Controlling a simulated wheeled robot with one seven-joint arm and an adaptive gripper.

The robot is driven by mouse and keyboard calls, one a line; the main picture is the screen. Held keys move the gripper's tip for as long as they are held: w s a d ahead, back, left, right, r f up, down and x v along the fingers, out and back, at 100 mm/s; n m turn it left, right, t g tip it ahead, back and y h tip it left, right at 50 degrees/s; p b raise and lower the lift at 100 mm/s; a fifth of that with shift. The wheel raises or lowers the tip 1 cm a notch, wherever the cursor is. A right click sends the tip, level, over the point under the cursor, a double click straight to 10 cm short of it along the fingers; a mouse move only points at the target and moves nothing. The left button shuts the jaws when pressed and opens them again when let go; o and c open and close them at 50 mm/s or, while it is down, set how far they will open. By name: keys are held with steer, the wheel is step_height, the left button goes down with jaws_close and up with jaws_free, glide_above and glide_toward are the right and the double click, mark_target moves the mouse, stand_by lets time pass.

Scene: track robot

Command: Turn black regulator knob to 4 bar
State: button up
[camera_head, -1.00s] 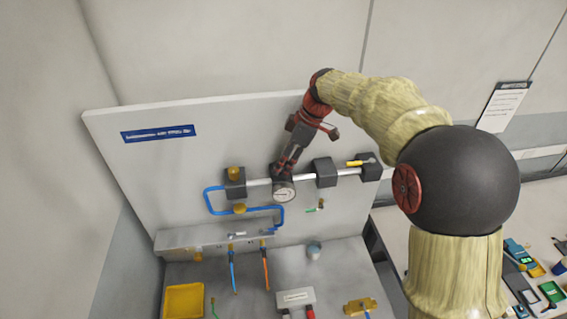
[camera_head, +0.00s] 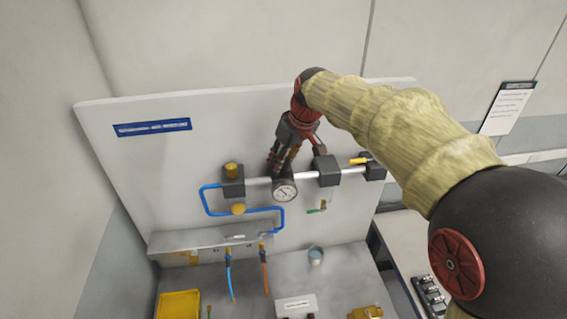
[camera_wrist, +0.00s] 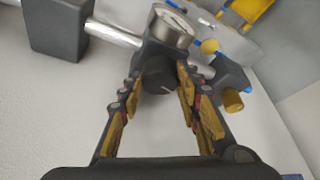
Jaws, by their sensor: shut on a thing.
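The black regulator knob (camera_wrist: 160,80) sits on top of the regulator body, beneath the round gauge in the wrist view. My gripper (camera_wrist: 158,88) is shut on the knob, with one yellow-padded finger on each side of it. In the head view my gripper (camera_head: 275,168) comes down from above and hides the knob.
A silver pipe (camera_head: 305,175) runs across the upright panel (camera_head: 120,165), joining black blocks (camera_head: 328,171) on both sides of the regulator. A blue tube (camera_head: 205,200) loops at left.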

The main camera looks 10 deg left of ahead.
steer(key=shift+a+m+t+h, duration=0.1)
steer(key=shift+m+t+h, duration=0.25)
steer(key=shift+m, duration=0.85)
steer(key=o, duration=1.2)
steer(key=shift+c, duration=0.2)
steer(key=shift+r, duration=0.1)
steer(key=v, duration=1.1)
steer(key=shift+r, duration=0.4)
steer(key=shift+s, duration=0.15)
